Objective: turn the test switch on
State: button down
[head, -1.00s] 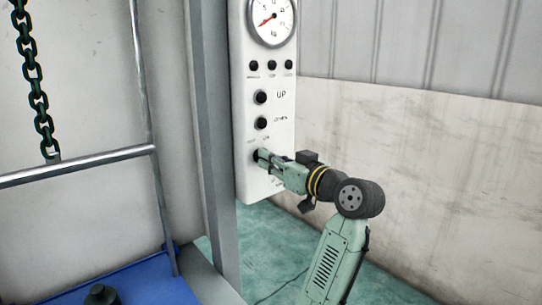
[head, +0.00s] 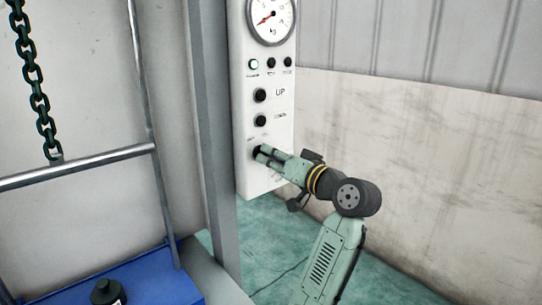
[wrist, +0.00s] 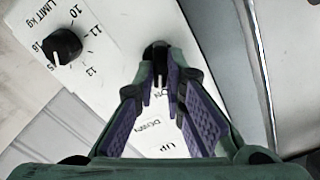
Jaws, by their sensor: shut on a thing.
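The test switch is a black rotary knob on the white control panel (head: 280,140). In the wrist view the switch (wrist: 156,50) sits between the tips of my gripper (wrist: 157,72), and its white pointer line faces the partly covered ON label (wrist: 160,92). In the head view my gripper (head: 262,154) is at the lower left of the panel, with its fingers closed on the switch and hiding part of it. The left lamp (head: 254,64) of the row below the gauge is lit whitish green. The other lamps are dark.
Black UP (head: 260,95) and DOWN (head: 260,121) buttons sit above my gripper. A limit knob (wrist: 64,46) is beside the switch. A grey post (head: 212,130) stands left of the panel, with a metal rail (head: 80,165), chain (head: 40,95) and blue platform (head: 150,280) beyond.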

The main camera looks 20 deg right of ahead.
jog(key=c, duration=1.7)
grip_release()
jog(key=shift+o, duration=0.2)
jog(key=shift+s+d, duration=0.1)
jog(key=v, duration=1.2)
